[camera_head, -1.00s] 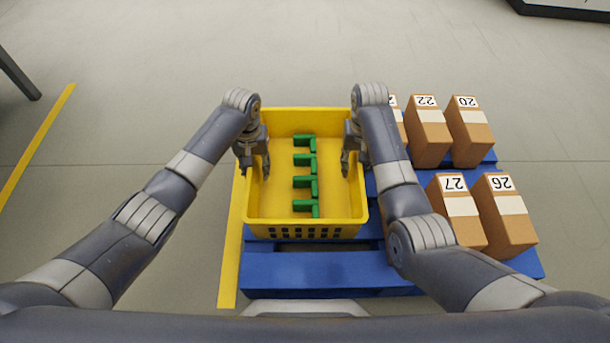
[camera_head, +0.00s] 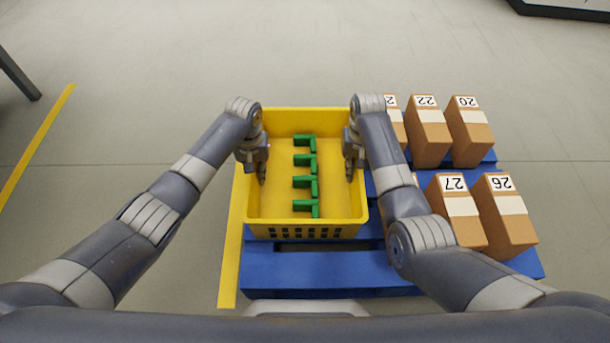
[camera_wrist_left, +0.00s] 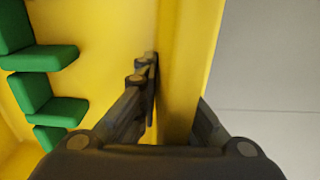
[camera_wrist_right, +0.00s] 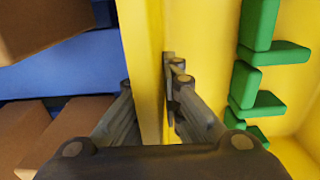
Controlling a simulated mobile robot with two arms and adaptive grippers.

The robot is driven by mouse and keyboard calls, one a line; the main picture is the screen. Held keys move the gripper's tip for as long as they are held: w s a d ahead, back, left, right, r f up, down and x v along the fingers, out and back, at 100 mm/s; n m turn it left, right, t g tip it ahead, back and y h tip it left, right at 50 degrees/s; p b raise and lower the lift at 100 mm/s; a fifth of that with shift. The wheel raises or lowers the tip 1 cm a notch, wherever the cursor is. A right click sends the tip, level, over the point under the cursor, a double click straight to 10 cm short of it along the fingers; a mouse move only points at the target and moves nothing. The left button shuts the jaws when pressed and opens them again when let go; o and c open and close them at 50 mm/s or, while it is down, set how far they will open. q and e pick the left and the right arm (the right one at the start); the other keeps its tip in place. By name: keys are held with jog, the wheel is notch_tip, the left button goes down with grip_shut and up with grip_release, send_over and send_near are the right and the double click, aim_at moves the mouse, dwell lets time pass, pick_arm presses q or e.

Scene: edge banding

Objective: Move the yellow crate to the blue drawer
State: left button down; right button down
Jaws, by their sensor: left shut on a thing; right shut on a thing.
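The yellow crate (camera_head: 280,225) stands on a blue pallet (camera_head: 320,270) in the head view, with several green L-shaped pieces (camera_head: 306,182) in a column inside it. My left gripper (camera_head: 262,177) is shut on the crate's left wall; in the left wrist view that wall (camera_wrist_left: 190,60) runs between its fingers (camera_wrist_left: 175,110). My right gripper (camera_head: 350,175) is shut on the right wall; in the right wrist view that wall (camera_wrist_right: 145,60) runs between its fingers (camera_wrist_right: 150,105). I see no blue drawer.
Several numbered cardboard boxes (camera_head: 460,215) stand on the pallet right of the crate, close to my right arm. A yellow floor line (camera_head: 30,150) and a dark leg (camera_head: 18,75) are at the left. The floor beyond the crate is clear.

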pick_arm(q)
jog(key=shift+r, duration=0.2)
pick_arm(e)
jog(key=shift+r, duration=0.2)
